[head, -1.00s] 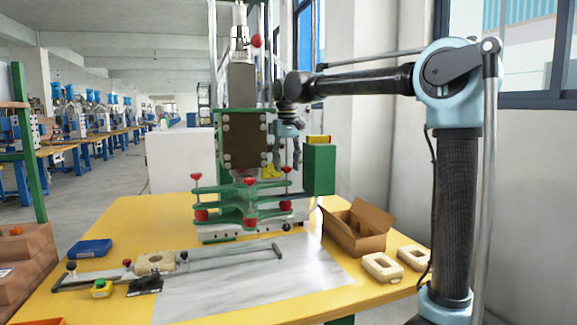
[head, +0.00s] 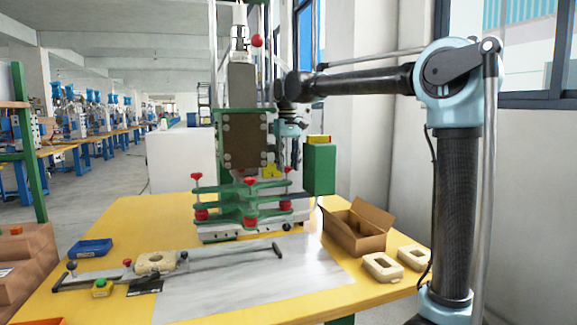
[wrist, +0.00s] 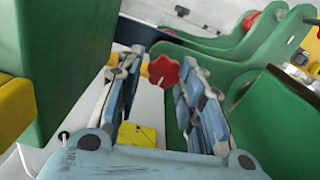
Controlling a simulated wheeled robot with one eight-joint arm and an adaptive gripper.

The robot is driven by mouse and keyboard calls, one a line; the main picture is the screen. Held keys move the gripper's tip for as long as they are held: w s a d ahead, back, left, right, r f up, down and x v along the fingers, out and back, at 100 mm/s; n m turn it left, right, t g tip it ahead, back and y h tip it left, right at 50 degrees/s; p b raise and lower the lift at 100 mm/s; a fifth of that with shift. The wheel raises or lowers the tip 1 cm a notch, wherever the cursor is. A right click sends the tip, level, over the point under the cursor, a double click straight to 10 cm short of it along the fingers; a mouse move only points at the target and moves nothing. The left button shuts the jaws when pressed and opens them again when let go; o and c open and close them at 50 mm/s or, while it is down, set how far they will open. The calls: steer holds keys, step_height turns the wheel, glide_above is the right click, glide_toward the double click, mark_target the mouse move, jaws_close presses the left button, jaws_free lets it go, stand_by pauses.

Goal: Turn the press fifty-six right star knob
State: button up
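The right star knob (head: 287,170) is red and sits on top of a thin post at the right end of the green clamp frame (head: 240,187) on the press. My gripper (head: 290,160) points down just above this knob. In the wrist view the red star knob (wrist: 163,70) shows between the tips of the two fingers of my gripper (wrist: 158,65). The fingers are spread apart, with no clear contact with the knob. The knob's underside and post are mostly hidden in the wrist view.
A green box (head: 319,168) stands close to the right of my gripper, and the press's brown plate (head: 245,145) is close on its left. Other red knobs (head: 250,181) sit on the frame. An open cardboard box (head: 358,228) stands on the yellow table (head: 130,215).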

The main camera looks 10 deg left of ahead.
steer(key=shift+o, duration=0.4)
steer(key=shift+r, duration=0.1)
steer(key=shift+r, duration=0.35)
step_height(320, 180, up, 11)
stand_by(0.3)
step_height(320, 180, up, 5)
steer(key=m, duration=0.1)
glide_above(287, 167)
steer(key=f, duration=1.7)
steer(key=shift+w+a, duration=0.1)
steer(key=shift+w, duration=0.25)
steer(key=shift+c, duration=0.3)
steer(key=c, duration=1)
